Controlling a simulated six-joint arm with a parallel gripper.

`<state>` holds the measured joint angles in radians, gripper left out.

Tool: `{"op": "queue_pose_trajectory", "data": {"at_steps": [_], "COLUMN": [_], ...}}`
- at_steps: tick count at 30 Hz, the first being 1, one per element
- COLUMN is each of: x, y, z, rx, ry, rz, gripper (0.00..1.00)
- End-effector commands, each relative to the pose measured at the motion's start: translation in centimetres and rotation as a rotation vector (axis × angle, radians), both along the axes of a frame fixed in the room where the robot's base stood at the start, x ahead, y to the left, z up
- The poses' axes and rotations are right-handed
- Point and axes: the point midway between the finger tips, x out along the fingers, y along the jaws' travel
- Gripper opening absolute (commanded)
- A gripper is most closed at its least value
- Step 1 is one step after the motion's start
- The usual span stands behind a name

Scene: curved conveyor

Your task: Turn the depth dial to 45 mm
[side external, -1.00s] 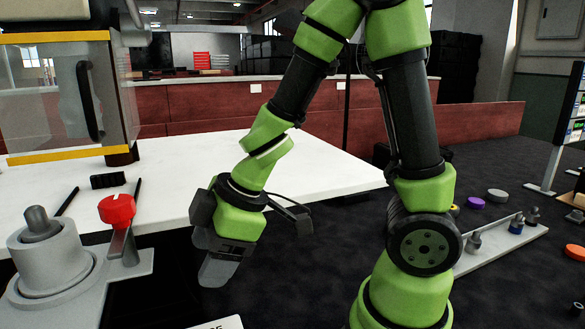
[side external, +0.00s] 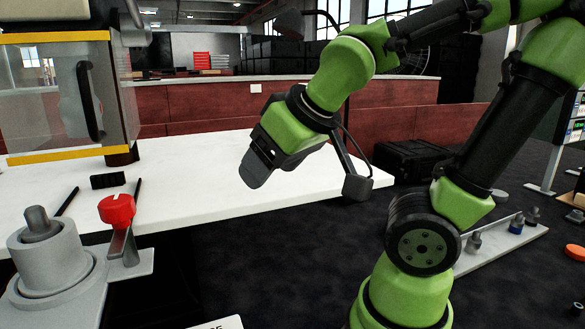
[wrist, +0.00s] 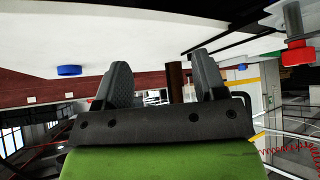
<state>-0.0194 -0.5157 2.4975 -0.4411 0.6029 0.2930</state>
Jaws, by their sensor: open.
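The red dial (side external: 117,209), which I take for the depth dial, sits on a grey bracket beside a grey cylindrical fixture at the lower left. A small pale mark shows on its top; no scale can be read. My gripper (side external: 257,168) is up and to the right of the dial, over the white table, tilted down to the left and apart from it. In the wrist view my gripper (wrist: 162,82) is open, with nothing between its fingers. That view looks upside down; a red knob (wrist: 298,54), seemingly the same dial, shows at its upper right.
The white table (side external: 200,187) has a black block (side external: 108,180) and dark rods on it. A clear-sided cabinet (side external: 55,95) with yellow edges stands at the left. A rail (side external: 500,247) with small knobs lies at the right. A blue disc (wrist: 69,70) shows in the wrist view.

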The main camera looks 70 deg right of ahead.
Motion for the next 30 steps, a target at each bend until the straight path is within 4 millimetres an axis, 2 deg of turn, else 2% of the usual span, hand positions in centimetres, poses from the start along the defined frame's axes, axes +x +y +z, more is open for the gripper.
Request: {"op": "queue_pose_trajectory", "data": {"at_steps": [6,12,30], "x": [-3.0,-4.4,-4.8], "y": [2.3,4.2,4.7], "z": [0.7,1.2,1.3], "rx": [0.211,0.336,0.371], "ry": [0.018,0.028,0.03], "rz": [-0.033,-0.016,-0.006], "gripper": [0.65,0.65,0.65]}}
